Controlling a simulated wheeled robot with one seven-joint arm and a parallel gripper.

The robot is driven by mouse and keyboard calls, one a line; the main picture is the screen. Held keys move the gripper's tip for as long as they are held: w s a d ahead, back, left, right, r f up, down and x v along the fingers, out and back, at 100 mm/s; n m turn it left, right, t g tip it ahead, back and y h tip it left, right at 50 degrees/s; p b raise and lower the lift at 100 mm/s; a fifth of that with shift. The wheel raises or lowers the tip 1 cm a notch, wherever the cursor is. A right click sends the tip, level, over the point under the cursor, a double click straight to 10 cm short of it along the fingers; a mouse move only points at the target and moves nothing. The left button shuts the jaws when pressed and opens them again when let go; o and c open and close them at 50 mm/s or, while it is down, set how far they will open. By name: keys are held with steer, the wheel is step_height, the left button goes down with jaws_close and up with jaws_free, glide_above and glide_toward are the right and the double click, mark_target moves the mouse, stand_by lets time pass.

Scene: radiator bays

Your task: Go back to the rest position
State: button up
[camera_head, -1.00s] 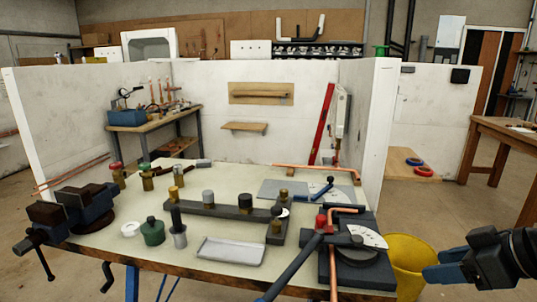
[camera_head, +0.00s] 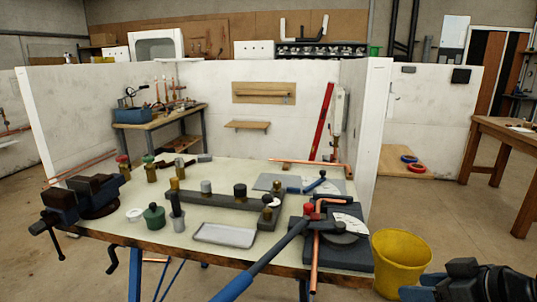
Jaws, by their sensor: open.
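My gripper (camera_head: 424,288) shows at the bottom right corner, with blue fingers pointing left. It is open, and nothing shows between its fingers. It is to the right of the workbench (camera_head: 110,224) and just below the yellow bucket (camera_head: 401,262), apart from the bench's tools. The rest of my arm is cut off by the frame's edge.
A pipe bender (camera_head: 340,250) with a long blue handle and a copper pipe stands at the bench's right end. A vise (camera_head: 85,198) is at the left end. A grey tray (camera_head: 224,235) lies at the front. Floor right of the bucket is clear.

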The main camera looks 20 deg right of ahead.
steer(key=s+a+f+m+t+h, duration=0.1)
steer(key=s+a+f+m, duration=0.1)
steer(key=s+a+f, duration=0.3)
steer(key=s+a+f+m+t+h, duration=0.15)
steer(key=s+a+f, duration=0.25)
steer(key=a, duration=0.4)
steer(key=s+a+r+n+t, duration=0.1)
steer(key=s+a+r, duration=0.1)
steer(key=s, duration=0.6)
steer(key=s+a+r+n+t+y, duration=0.1)
steer(key=s+a+r+n, duration=0.1)
steer(key=s, duration=0.6)
step_height(320, 180, up, 2)
steer(key=shift+s+a+r, duration=0.15)
steer(key=shift+a+r, duration=0.1)
steer(key=shift+a, duration=0.35)
